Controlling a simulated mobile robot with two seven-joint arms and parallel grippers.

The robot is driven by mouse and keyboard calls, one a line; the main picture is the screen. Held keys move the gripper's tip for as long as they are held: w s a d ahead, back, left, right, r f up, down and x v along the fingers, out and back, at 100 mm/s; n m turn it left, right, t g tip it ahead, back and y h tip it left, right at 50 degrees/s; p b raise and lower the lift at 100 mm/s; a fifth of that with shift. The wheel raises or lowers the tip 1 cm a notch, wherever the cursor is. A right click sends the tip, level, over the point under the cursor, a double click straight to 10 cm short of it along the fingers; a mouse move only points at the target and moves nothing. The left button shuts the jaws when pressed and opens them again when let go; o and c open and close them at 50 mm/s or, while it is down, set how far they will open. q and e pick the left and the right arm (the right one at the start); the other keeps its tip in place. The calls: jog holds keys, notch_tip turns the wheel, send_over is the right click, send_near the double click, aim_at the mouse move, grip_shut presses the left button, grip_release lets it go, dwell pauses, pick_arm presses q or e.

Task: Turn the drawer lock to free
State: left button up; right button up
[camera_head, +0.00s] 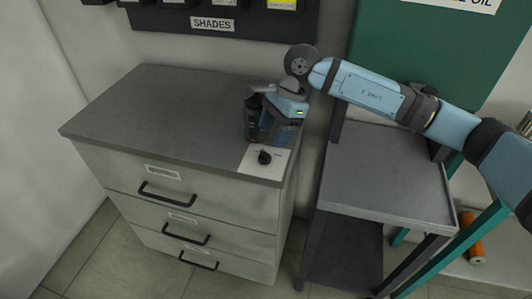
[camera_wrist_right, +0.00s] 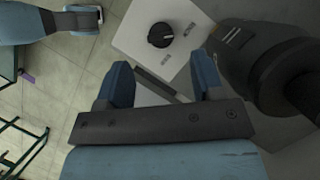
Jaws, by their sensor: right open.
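The drawer lock is a round black knob (camera_head: 264,157) on a pale plate (camera_head: 251,165) at the front right corner of the cabinet top. In the wrist view the knob (camera_wrist_right: 161,35) shows whole, with small marks around it that I cannot read. My right gripper (camera_head: 271,133) is just behind the knob and apart from it. In the wrist view its two blue fingers (camera_wrist_right: 163,82) stand wide apart with nothing between them, below the knob in the picture.
The grey cabinet (camera_head: 165,100) has three drawers with black handles, all shut. A dark cylindrical thing (camera_wrist_right: 265,65) stands close beside my right gripper. A grey side table (camera_head: 385,175) stands to the right. The cabinet top's left half is clear.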

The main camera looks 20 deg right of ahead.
aim_at(264, 153)
jog(key=b+x, duration=0.1)
jog(key=x, duration=0.4)
jog(key=shift+f, duration=0.1)
jog(key=shift+a+f, duration=0.15)
jog(key=shift+f, duration=0.05)
jog(key=c, duration=0.9)
pick_arm(q)
jog(key=shift+f, duration=0.3)
pick_arm(e)
jog(key=shift+c, duration=0.2)
